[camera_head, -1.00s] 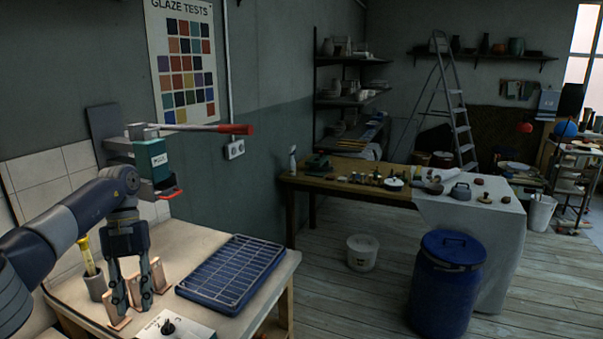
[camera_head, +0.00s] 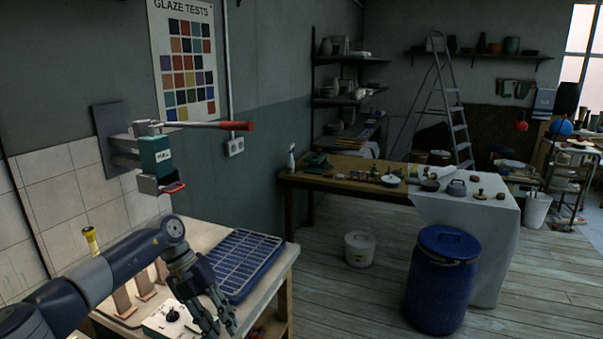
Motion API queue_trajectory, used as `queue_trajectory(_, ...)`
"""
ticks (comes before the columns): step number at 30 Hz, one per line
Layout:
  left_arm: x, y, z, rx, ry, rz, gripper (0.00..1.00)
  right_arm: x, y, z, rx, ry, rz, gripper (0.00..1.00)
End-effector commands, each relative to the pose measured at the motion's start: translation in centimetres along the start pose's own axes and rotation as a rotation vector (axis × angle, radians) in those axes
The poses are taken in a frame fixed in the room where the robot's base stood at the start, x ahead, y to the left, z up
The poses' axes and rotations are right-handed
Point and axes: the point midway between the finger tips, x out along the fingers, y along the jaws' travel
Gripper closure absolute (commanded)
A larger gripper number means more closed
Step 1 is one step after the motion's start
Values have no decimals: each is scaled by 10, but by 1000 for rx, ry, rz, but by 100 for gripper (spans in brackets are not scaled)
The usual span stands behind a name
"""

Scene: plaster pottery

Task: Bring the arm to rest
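My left arm comes in from the lower left over the worktable (camera_head: 205,232). My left gripper (camera_head: 222,325) hangs low at the table's front edge, in front of the blue rack. Its fingers point down and sit apart, with nothing seen between them. My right gripper is out of view.
A blue gridded rack (camera_head: 243,262) lies on the table. Copper-coloured upright pieces (camera_head: 124,301) stand left of my gripper, beside a white box with a black knob (camera_head: 171,315). A wall-mounted press with a red-tipped lever (camera_head: 157,155) is above. A blue barrel (camera_head: 443,282) stands right.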

Motion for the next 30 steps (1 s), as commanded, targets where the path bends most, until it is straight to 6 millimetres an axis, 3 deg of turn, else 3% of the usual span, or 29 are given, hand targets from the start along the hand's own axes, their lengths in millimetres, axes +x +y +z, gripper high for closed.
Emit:
queue_trajectory(3, 55, -58, -4, 80, -23, -195, 72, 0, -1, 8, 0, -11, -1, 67)
queue_trajectory(7, 98, -143, -18, 122, -83, -512, 72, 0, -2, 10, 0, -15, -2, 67)
queue_trajectory(9, 106, -184, -27, 103, -123, -690, 72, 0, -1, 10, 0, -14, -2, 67)
queue_trajectory(12, 101, -230, -38, 26, -185, -935, 72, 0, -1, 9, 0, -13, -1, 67)
queue_trajectory(16, 78, -259, -42, -160, -277, -1219, 72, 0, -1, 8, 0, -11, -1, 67)
queue_trajectory(20, 51, -251, -36, -428, -375, -1444, 72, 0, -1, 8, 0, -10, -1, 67)
queue_trajectory(23, 38, -221, -28, -681, -453, -1561, 72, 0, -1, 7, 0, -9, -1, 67)
queue_trajectory(26, 36, -175, -25, -961, -527, -1625, 72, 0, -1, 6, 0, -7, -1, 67)
queue_trajectory(30, 54, -96, -35, -1382, -613, -1616, 72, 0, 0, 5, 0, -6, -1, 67)
